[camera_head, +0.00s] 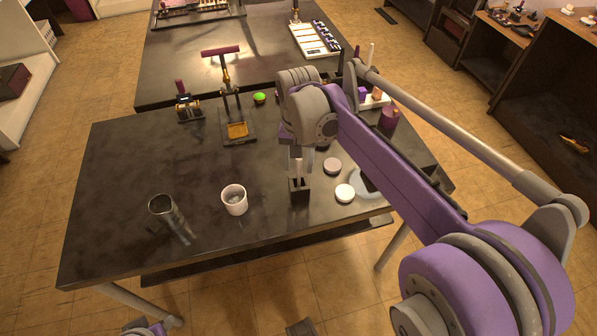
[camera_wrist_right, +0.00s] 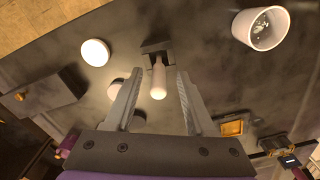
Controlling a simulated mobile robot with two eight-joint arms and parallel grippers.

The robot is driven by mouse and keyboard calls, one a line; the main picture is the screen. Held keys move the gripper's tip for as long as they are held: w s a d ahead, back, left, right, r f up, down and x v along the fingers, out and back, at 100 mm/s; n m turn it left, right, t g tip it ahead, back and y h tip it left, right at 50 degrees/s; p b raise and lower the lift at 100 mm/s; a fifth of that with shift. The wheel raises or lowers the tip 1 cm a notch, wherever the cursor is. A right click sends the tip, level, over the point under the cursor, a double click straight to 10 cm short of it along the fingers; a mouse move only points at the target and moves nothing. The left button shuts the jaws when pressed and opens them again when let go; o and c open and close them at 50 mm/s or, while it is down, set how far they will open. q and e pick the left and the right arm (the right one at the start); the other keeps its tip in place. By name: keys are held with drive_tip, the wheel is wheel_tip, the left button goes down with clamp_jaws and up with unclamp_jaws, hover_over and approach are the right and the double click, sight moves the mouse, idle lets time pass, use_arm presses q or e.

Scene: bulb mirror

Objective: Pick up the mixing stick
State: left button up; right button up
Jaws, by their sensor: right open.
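The mixing stick is the pale, round-ended rod (camera_wrist_right: 158,82) standing in a small dark holder (camera_wrist_right: 156,47) in the right wrist view. In the head view the dark holder (camera_head: 299,196) stands near the table's front middle, under my right gripper (camera_head: 299,165). My right gripper (camera_wrist_right: 160,76) is open, pointing down, with one finger on each side of the stick in the wrist view. A gap shows on both sides, so the fingers do not appear to touch it.
On the dark table (camera_head: 110,190) stand a metal cup (camera_head: 163,208), a white cup (camera_head: 234,200) and pale round lids (camera_head: 345,193). A stand with a yellow pad (camera_head: 237,131) is farther back.

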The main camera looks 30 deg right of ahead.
sight(299, 175)
wheel_tip(299, 175, down, 4)
drive_tip(key=shift+s+r, duration=0.1)
drive_tip(key=shift+r, duration=0.1)
clamp_jaws()
